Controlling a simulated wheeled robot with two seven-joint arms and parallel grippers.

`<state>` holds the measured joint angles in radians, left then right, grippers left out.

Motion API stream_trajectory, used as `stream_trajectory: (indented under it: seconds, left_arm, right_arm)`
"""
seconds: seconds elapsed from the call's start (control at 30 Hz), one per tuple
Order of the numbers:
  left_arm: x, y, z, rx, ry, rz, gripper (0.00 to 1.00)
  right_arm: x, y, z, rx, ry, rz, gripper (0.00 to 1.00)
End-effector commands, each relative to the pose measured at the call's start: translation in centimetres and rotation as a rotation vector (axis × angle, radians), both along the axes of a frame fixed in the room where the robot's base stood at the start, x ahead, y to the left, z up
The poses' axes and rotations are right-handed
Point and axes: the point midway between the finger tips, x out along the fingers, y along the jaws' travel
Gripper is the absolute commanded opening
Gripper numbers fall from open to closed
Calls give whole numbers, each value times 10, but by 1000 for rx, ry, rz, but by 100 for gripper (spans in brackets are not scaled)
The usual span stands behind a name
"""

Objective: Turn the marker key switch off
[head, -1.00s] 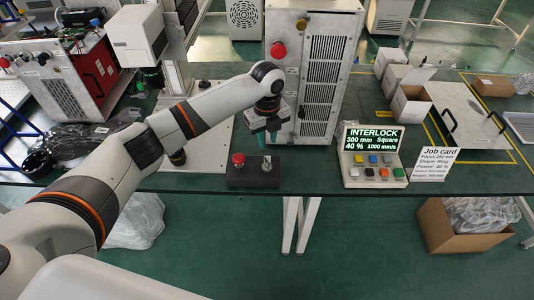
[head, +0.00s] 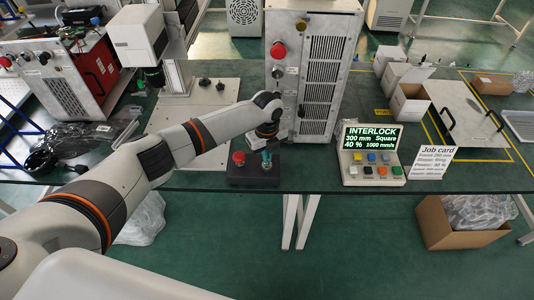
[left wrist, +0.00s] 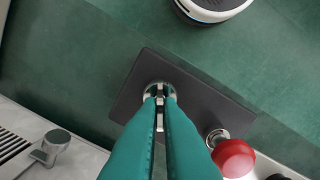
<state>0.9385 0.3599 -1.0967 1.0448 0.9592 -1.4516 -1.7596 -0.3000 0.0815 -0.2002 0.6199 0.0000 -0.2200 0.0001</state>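The marker key switch (left wrist: 148,88), with a round silver collar, sits on a dark box (left wrist: 127,99) at the front edge of the bench; the box also shows in the head view (head: 240,180). My left gripper (left wrist: 160,93), with teal fingers, points down at the switch. It also shows in the head view (head: 267,160). Its fingertips lie on either side of the key with a narrow gap. Whether they press on the key is not clear. The fingers hide most of the key and its angle. My right gripper is not in view.
A red mushroom button (head: 238,158) stands beside the switch on the same box, close to my left fingers. A panel reading INTERLOCK (head: 372,138) and a job card (head: 434,160) stand to the right. A tall grey cabinet (head: 282,95) rises behind.

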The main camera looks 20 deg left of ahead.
Motion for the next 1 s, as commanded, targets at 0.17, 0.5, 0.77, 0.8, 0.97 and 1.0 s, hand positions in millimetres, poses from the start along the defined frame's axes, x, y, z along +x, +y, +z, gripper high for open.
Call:
stream_trajectory:
  seconds: [0.17, 0.5, 0.77, 0.8, 0.97, 1.0]
  left_arm:
    - [0, 0, 0, 0, 0, 1, 0]
    - [0, 0, 2, -1, -1, 84, 0]
    - [0, 0, 4, -1, 0, 281, 0]
    - [0, 0, 4, -1, 0, 319, 0]
    - [1, 0, 4, -1, 0, 472, 0]
    - [0, 0, 4, -1, 0, 510, 0]
  right_arm:
    - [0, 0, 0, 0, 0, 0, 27]
    - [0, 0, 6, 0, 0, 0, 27]
    - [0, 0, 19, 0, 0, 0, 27]
    - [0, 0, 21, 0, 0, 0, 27]
    - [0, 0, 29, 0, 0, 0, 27]
    - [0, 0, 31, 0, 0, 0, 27]
